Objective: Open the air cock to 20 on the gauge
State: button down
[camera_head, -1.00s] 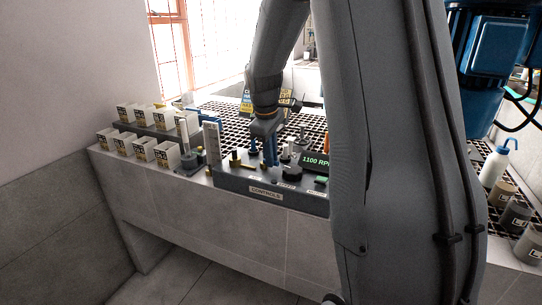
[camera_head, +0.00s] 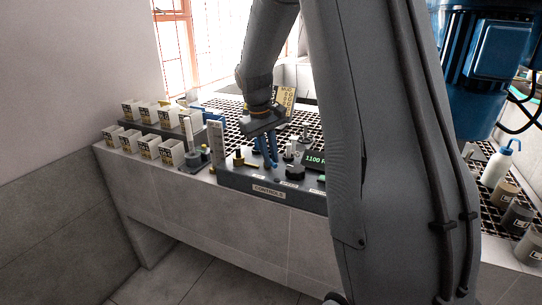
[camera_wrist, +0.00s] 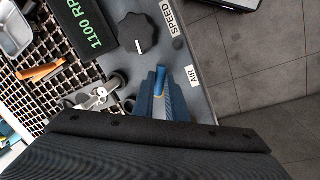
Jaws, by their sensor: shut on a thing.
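My gripper (camera_head: 266,152) reaches down onto the control box (camera_head: 235,182) and its blue fingers are shut on the air cock. The cock itself is mostly hidden by the fingers. An upright white scale panel (camera_head: 216,142), which looks like the gauge, stands at the left end of the box. Its reading is too small to make out.
The black speed knob (camera_wrist: 139,34) and the display (camera_wrist: 85,24) reading 1100 RPM are close by on the box. A brass fitting (camera_head: 239,160) stands left of my fingers. Several white boxes (camera_head: 149,147) line the left bench. A white bottle (camera_head: 497,166) stands far right.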

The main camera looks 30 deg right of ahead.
dwell(0.4)
jog(key=c, duration=1.8)
grip_release()
jog(key=shift+o, duration=0.2)
notch_tip(320, 180, up, 8)
jog(key=a+b, duration=0.1)
jog(key=shift+a+f+b, duration=0.15)
jog(key=shift+a+b, duration=0.15)
jog(key=shift+a, duration=0.05)
jog(key=shift+s, duration=0.1)
jog(key=s+a+f+y, duration=0.1)
jog(key=s+a+f, duration=0.5)
jog(key=s, duration=0.5)
jog(key=s+a+f+y, duration=0.1)
jog(key=s+a+f, duration=0.6)
jog(key=s, duration=0.4)
jog(key=shift+a+f+m+t, duration=0.15)
jog(key=shift+f+m+t, duration=0.2)
jog(key=shift+f, duration=0.5)
